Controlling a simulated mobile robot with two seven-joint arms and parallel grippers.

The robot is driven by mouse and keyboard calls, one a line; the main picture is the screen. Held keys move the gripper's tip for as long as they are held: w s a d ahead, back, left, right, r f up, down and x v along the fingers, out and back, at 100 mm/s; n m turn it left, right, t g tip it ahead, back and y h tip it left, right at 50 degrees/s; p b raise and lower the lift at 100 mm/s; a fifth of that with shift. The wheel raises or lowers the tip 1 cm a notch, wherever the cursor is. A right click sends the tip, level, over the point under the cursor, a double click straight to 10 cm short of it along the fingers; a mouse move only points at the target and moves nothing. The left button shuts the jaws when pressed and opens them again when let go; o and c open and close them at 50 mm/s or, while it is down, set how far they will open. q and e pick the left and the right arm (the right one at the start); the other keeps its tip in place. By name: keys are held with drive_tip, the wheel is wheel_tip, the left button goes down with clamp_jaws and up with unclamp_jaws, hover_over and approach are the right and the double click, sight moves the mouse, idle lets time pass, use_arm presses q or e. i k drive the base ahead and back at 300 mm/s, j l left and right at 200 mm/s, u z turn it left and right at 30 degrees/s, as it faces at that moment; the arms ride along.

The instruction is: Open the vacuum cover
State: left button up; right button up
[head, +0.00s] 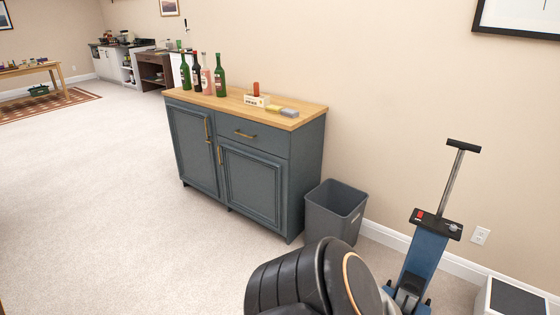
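A blue upright vacuum (424,252) stands at the lower right, near the wall. It has a grey pole with a black T-shaped handle on top and a black panel with a red switch. Its lower part is cut off by the bottom edge of the view. I cannot make out its cover clearly or tell whether the cover is open. A black arm link of mine fills the bottom middle, left of the vacuum. Neither of my grippers shows in the head view.
A grey bin (335,212) stands left of the vacuum, beside a blue-grey cabinet (254,176) with bottles on its wooden top. A white box with a dark top (516,299) sits at the lower right corner. The carpet at left is clear.

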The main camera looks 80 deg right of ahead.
sight(414, 281)
drive_tip(key=z, duration=3.8)
drive_tip(key=i+u, duration=0.45)
drive_tip(key=i, duration=0.25)
drive_tip(key=i+l+u, duration=0.5)
drive_tip(key=l, duration=0.25)
